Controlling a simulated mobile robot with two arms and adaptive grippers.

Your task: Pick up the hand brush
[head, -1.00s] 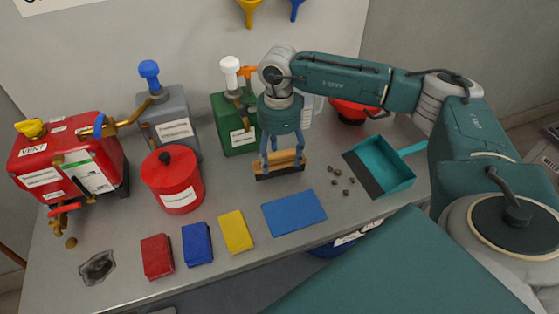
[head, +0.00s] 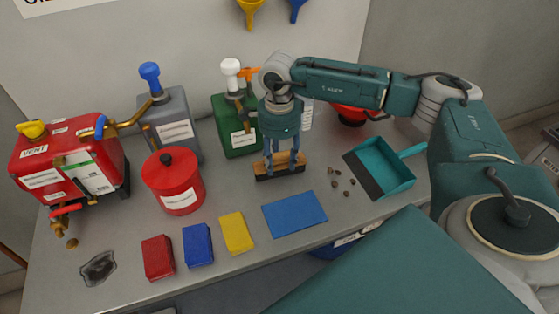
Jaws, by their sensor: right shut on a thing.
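The hand brush (head: 261,171) has a wooden back and dark bristles. It stands on the grey table, bristles down, between the green pump bottle and the blue mat. My right gripper (head: 285,165) points straight down over it, with its blue fingers closed on the wooden back. The fingers cover part of the brush's middle. Whether the bristles touch the table is hard to tell. My left gripper does not show.
A teal dustpan (head: 385,168) and several small dark bits (head: 341,183) lie to the right. The green bottle (head: 236,130) stands close behind. A blue mat (head: 294,214), coloured blocks (head: 197,245), a red can (head: 173,183) and a red tank (head: 70,160) also stand on the table (head: 230,290).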

